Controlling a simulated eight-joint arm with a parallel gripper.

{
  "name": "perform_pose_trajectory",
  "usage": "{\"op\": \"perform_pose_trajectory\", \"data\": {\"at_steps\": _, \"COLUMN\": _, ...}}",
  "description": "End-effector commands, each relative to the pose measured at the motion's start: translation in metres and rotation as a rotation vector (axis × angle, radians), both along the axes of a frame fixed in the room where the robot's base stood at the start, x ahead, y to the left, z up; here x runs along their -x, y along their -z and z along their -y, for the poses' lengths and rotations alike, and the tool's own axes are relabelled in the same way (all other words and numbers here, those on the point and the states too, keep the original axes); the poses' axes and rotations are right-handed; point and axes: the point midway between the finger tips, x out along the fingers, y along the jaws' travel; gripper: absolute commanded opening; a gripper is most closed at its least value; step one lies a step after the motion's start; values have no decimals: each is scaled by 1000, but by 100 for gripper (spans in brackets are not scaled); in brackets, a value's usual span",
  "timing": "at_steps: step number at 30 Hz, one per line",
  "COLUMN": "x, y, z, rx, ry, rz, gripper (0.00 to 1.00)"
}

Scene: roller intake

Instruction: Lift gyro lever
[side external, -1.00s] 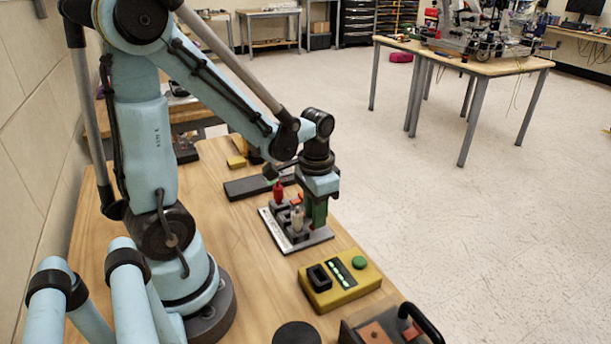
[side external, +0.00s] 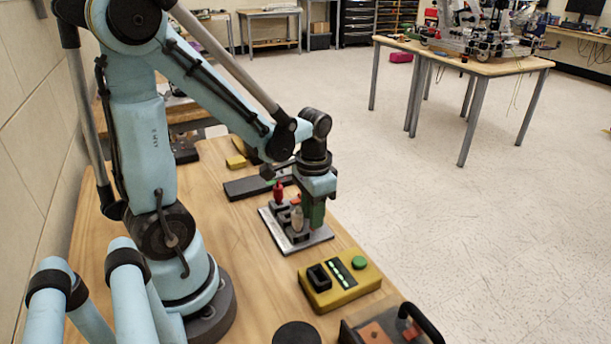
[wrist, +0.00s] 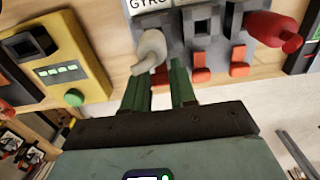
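The switch panel (side external: 273,231) is a metal plate with dark blocks on the wooden table. In the wrist view, its label (wrist: 150,4) reads "GYRO" above a white lever (wrist: 150,50). The white lever also shows in the side view (side external: 297,217). A red lever (wrist: 272,28) stands on the same panel. My gripper (wrist: 160,72) has two green fingers spread apart with nothing visibly held between them. The left fingertip is close to the white lever's end; I cannot tell whether they touch. In the side view my gripper points down beside the lever.
A yellow control box (side external: 340,281) with a green button sits in front of the panel. Orange-red tabs (wrist: 201,68) are beside the lever. A dark flat bar (side external: 250,187) lies behind the panel. A black-handled box (side external: 390,330) is at the table's front edge.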

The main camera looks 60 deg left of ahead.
Motion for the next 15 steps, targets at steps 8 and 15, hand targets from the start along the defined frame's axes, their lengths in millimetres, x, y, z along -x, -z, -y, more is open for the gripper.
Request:
{"op": "perform_pose_trajectory", "data": {"at_steps": 8, "x": 0, "y": 0, "z": 0, "rx": 0, "ry": 0, "rz": -1, "gripper": 36}}
{"op": "perform_pose_trajectory", "data": {"at_steps": 15, "x": 0, "y": 0, "z": 0, "rx": 0, "ry": 0, "rz": 1, "gripper": 36}}
